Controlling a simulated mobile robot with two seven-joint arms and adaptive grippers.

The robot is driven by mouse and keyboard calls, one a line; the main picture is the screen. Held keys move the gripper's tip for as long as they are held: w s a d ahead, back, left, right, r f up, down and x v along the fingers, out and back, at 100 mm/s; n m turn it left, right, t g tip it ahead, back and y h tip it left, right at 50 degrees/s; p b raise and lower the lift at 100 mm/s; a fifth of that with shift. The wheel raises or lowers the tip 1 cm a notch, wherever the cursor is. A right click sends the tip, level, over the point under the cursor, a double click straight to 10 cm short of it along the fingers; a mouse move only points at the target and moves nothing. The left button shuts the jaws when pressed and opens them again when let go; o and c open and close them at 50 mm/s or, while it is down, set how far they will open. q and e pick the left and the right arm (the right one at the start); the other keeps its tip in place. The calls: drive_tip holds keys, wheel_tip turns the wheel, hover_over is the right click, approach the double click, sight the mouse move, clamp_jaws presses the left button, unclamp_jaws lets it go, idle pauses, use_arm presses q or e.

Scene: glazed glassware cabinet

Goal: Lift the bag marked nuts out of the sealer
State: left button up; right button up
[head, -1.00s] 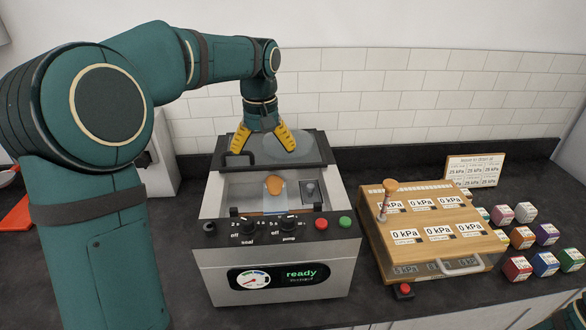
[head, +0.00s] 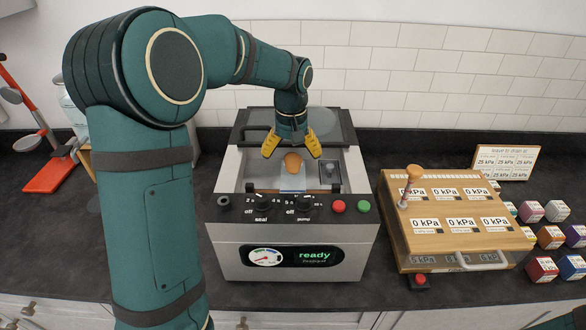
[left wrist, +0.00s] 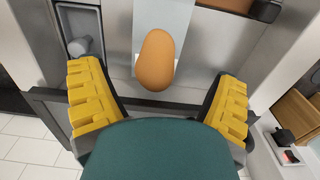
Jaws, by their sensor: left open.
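The sealer (head: 292,228) is a steel box on the counter with its dark lid open at the back. In its chamber lies a pale, see-through bag (head: 291,184) with a rounded orange-brown lump (head: 293,163) on or in it. I cannot read a mark on the bag. My left gripper (head: 291,152) is open and empty just above and behind the lump. In the left wrist view the lump (left wrist: 157,60) lies between and beyond the yellow fingers, apart from both. The palm hides the lower middle of that view. My right gripper does not show.
A wooden case (head: 452,222) with pressure labels and an upright knob stands right of the sealer. Several coloured blocks (head: 543,269) and a label card (head: 506,162) are further right. A red scale-like stand (head: 48,172) is at the far left. The open lid (head: 340,128) is close behind the gripper.

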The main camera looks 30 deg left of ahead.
sight(293, 165)
use_arm(q)
drive_tip(key=f, duration=0.4)
drive_tip(key=shift+d+f, duration=0.15)
drive_tip(key=shift+d, duration=0.05)
drive_tip(key=c, duration=1.3)
drive_tip(key=shift+c, duration=0.2)
